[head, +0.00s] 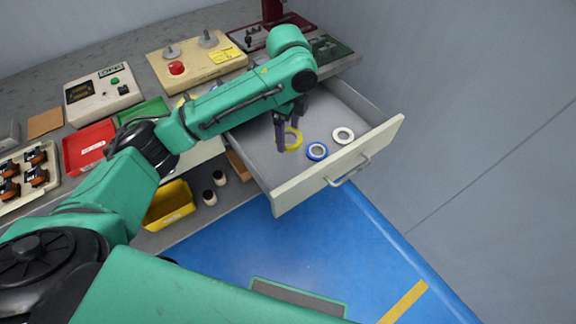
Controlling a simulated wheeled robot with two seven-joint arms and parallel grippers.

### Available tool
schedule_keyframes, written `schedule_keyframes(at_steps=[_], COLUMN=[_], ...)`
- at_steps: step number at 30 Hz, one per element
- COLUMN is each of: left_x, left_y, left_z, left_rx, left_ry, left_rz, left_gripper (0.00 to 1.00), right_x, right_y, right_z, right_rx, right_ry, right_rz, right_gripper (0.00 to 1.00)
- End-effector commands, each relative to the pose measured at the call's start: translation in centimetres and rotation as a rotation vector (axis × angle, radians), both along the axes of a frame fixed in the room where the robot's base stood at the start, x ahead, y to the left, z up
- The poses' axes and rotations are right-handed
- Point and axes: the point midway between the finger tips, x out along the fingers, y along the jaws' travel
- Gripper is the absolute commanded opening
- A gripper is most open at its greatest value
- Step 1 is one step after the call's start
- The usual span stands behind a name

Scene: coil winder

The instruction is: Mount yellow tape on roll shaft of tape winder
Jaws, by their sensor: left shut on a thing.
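A yellow tape roll (297,139) is at the open drawer's left part, upper side, with my left gripper's dark fingers over its edge. My left gripper (283,142) points down into the drawer and is shut on the yellow tape; the fingers hide part of the ring. I cannot tell whether the tape is lifted off the drawer floor. A beige machine (168,68) with two metal posts and a red button stands on the bench behind my left arm; it may be the tape winder. My right gripper is not in view.
The open drawer (335,182) also holds a blue tape roll (317,151) and a white one (343,135). A red tray (88,148), a control box (103,95) and a yellow bin (170,207) stand left. My left arm crosses over the bench.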

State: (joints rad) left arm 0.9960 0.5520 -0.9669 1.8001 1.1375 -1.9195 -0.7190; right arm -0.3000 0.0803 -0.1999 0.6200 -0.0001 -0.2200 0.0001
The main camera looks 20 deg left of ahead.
Motion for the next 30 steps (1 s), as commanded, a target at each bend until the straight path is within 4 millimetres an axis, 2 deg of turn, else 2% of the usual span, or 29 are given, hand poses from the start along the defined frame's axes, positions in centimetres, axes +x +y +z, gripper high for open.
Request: schedule_keyframes(at_steps=[1, 6, 13, 15, 18, 28, 29, 30], left_x=[-0.1, -0.1, -0.1, 0.0, 0.0, 0.0, 0.0, 0.0], left_y=[0.1, 0.1, 0.1, 0.0, 0.1, 0.0, 0.0, 0.0], left_z=[-1.8, -7.3, -11.4, -12.2, -13.4, -13.9, -14.0, -13.9], left_rx=[0.002, 0.002, 0.001, 0.001, 0.002, 0.001, 0.001, 0.000], left_ry=[0.004, 0.003, 0.002, 0.002, -0.001, -0.002, -0.002, -0.003], left_rz=[0.001, 0.001, 0.001, 0.002, 0.001, 0.001, 0.000, 0.000], left_gripper=[0.31, 0.31, 0.31, 0.31, 0.31, 0.31, 0.88, 1.00], right_x=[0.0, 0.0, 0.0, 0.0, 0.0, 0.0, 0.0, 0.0], right_y=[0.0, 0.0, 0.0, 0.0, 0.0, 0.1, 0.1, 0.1], right_z=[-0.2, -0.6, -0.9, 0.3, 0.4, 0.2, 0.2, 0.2], right_rx=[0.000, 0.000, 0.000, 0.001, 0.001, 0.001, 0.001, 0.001], right_ry=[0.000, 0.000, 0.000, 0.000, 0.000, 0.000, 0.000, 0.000], right_rz=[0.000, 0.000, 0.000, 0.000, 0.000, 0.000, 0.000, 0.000], right_gripper=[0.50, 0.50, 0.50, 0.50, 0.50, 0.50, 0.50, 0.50])
